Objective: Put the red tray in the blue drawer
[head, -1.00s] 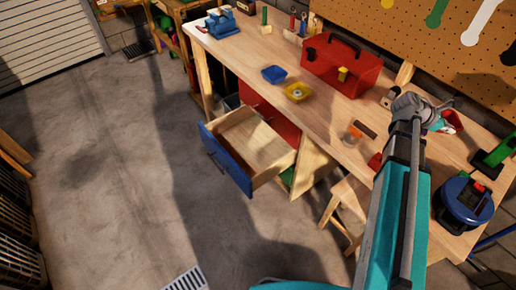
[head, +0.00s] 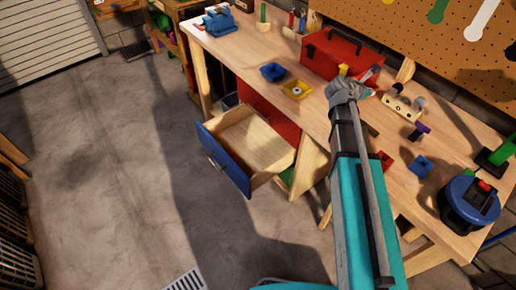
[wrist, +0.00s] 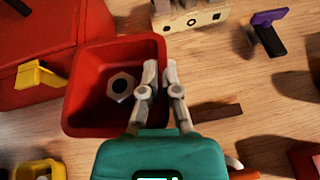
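The red tray (wrist: 88,108) is a square, open tray with a hex nut (wrist: 112,92) inside, in the wrist view. My gripper (wrist: 160,68) is shut on its right wall, one finger inside and one outside. The tray looks raised above the bench. In the head view my gripper (head: 371,76) is by the red toolbox, and the tray cannot be made out clearly there. The blue drawer (head: 222,160) is pulled out below the bench at the left; its bare wooden inside looks empty.
The red toolbox (head: 325,58) stands at the bench's back. A blue tray (head: 272,72) and a yellow tray (head: 296,90) lie left of my arm. A wooden block (head: 403,107), a purple-handled tool (head: 420,130) and a blue round case (head: 468,203) are at the right. The floor before the drawer is clear.

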